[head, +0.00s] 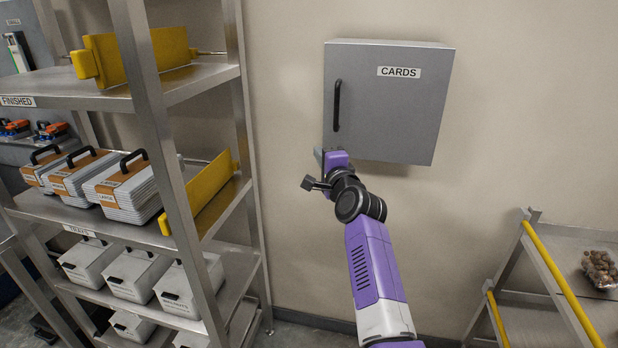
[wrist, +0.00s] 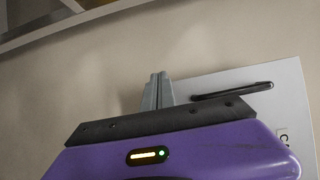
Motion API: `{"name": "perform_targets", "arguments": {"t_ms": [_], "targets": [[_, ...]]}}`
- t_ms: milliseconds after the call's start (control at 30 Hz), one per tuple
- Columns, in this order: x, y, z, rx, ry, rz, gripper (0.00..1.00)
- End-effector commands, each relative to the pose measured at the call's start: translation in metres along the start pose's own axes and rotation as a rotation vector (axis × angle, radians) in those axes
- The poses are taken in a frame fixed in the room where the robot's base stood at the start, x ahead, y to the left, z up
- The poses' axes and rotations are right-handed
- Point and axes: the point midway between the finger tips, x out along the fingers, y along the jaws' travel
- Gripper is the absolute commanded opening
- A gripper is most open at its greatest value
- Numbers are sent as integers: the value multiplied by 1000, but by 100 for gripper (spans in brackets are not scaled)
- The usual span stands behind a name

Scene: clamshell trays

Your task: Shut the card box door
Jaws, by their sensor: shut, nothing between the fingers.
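The grey card box (head: 390,42) hangs on the wall in the head view. Its door (head: 390,115) carries a CARDS label and a black upright handle (head: 337,105) near its left edge. The door looks flush with the box, and I see no gap along its edges. My gripper (head: 320,158) is just below the door's lower left corner, its fingers together and empty. In the wrist view the shut fingers (wrist: 158,78) point at the bare wall, beside the door (wrist: 285,85) and its handle (wrist: 232,91). I cannot tell whether they touch the box.
A metal shelf rack (head: 155,120) with yellow dividers, stacked card trays (head: 125,188) and lidded white boxes (head: 135,272) stands at the left. A low rack with yellow rails (head: 560,283) stands at the lower right. The wall around the box is clear.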

Motion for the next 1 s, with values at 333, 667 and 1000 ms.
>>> {"name": "perform_targets", "arguments": {"t_ms": [333,667,1000], "targets": [[-28,1,19,0,-5,-1,0],[-68,2,42,-1,-4,0,0],[-86,0,50,-34,0,-5,0]]}}
